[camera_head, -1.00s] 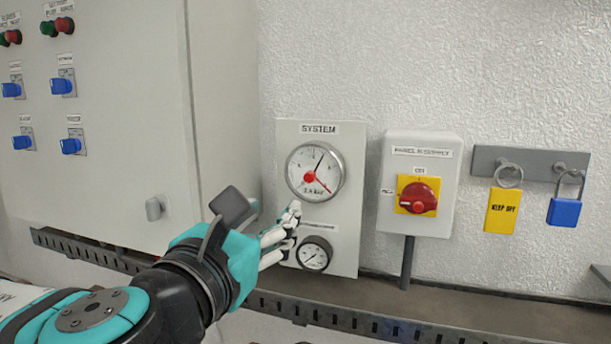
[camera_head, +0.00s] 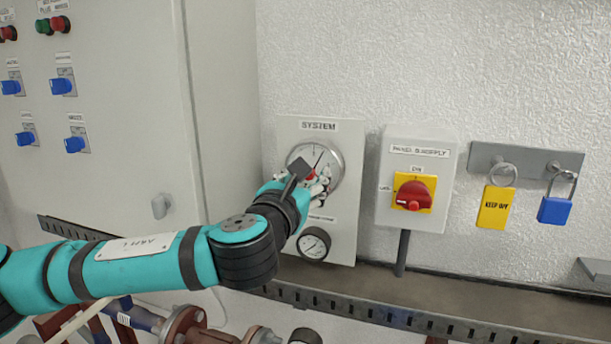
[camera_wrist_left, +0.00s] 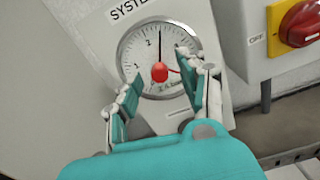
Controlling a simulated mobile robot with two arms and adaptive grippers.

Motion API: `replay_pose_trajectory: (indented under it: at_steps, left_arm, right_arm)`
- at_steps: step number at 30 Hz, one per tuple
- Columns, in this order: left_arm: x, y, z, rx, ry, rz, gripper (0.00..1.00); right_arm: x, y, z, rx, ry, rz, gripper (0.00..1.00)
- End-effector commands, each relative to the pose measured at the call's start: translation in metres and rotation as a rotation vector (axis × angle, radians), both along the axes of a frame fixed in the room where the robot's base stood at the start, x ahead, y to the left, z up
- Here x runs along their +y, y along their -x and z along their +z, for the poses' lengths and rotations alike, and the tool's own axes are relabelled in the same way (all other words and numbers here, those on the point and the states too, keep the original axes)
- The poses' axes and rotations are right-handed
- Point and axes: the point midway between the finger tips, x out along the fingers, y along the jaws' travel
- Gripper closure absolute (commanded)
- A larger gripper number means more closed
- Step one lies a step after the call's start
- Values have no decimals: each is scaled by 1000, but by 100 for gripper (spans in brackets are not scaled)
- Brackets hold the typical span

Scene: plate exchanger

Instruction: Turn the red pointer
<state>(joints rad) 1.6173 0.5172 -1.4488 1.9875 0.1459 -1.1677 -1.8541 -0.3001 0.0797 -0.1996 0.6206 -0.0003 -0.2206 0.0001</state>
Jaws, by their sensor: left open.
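The red pointer has a round red hub at the centre of the upper SYSTEM gauge (camera_head: 334,160). In the left wrist view the red hub of the pointer (camera_wrist_left: 159,73) shows clearly, with a thin red needle running right from it toward a finger. A black needle points up the dial. My left gripper (camera_head: 316,184) is in front of the gauge's lower left part and hides some of the dial. In the left wrist view its two fingers (camera_wrist_left: 163,95) are apart, one on each side of the hub, with nothing between them visibly gripped. I cannot tell whether a finger touches the needle.
A smaller gauge (camera_head: 313,244) sits below on the same panel. A red rotary switch (camera_head: 416,194) on a yellow plate is to the right, then a yellow tag (camera_head: 496,207) and a blue padlock (camera_head: 555,210). A cabinet (camera_head: 120,120) stands left. A slotted rail (camera_head: 400,317) runs below.

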Motion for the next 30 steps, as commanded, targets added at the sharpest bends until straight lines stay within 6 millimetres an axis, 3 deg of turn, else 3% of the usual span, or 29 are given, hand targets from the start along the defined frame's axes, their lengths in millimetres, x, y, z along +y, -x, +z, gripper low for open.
replay_pose_trajectory:
  at_steps: [5, 14, 30]
  left_arm:
    - [0, 0, 0, 0, 0, 0, 60]
    - [0, 0, 0, 0, 0, 0, 99]
    - [0, 0, -2, 31, 97, 0, 100]
  right_arm:
    - [0, 0, 0, 0, 0, 0, 58]
    - [0, 0, 0, 0, 0, 0, 58]
    - [0, 0, -7, 0, -1, 0, 58]
